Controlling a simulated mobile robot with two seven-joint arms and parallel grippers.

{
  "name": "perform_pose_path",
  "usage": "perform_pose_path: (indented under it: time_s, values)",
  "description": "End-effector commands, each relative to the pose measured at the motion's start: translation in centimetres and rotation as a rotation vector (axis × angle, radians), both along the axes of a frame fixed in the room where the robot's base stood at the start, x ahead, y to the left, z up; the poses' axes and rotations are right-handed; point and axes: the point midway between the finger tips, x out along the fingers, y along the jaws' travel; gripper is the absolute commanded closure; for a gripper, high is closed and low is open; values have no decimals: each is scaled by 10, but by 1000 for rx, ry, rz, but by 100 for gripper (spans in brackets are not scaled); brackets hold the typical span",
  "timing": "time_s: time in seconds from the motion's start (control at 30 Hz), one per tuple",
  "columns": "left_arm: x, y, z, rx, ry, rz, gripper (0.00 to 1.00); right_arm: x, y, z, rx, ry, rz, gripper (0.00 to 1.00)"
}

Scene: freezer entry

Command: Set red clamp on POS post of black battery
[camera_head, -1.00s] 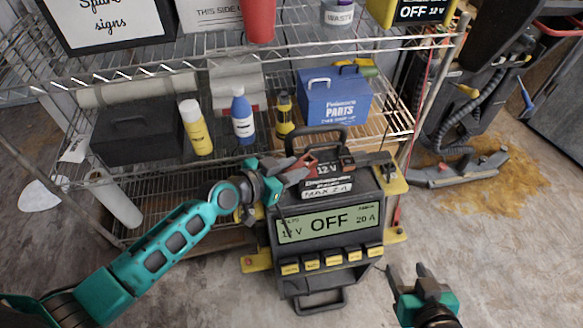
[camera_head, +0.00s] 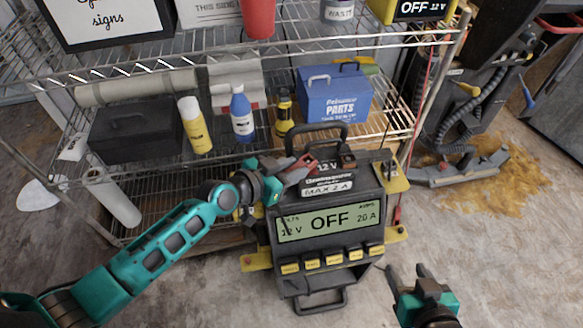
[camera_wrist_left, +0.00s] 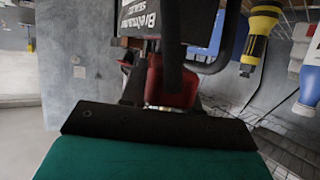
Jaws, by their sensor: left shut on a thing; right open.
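My left gripper (camera_head: 300,171) is shut on the red clamp (camera_head: 303,164), at the left of the black top marked "12 V" on the yellow-and-black charger (camera_head: 372,215). In the left wrist view the red clamp (camera_wrist_left: 176,86) sits just beyond the dark fingers, below a black battery (camera_wrist_left: 135,18) lettered "SEALED". Dark jaws overlap the clamp there. I cannot tell whether the clamp touches a post; no POS mark is readable. A small reddish-brown block (camera_head: 348,161) shows right of the "12 V" label. My right gripper (camera_head: 408,277) is open and empty at lower right.
The charger's display reads "OFF", and its black handle (camera_head: 317,130) stands up close to the clamp. Behind is a wire shelf (camera_head: 150,80) with bottles, a dark box and a blue parts box (camera_head: 333,100). Concrete floor right of my right gripper is clear.

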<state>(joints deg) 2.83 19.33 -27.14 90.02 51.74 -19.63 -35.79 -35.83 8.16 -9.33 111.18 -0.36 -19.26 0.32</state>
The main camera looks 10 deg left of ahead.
Motion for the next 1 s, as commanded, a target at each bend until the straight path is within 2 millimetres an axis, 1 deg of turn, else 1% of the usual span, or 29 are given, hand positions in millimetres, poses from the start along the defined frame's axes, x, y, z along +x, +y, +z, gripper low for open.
perform_pose_path:
  time_s: [0.77,0.8,1.0]
  values:
    - [1,0,-17,0,-4,0,100,0,0,-18,0,0,0,45]
    - [1,0,-17,0,-4,0,68,0,0,-18,0,0,0,45]
    - [0,0,-16,0,-2,0,49,0,0,-17,0,0,0,45]
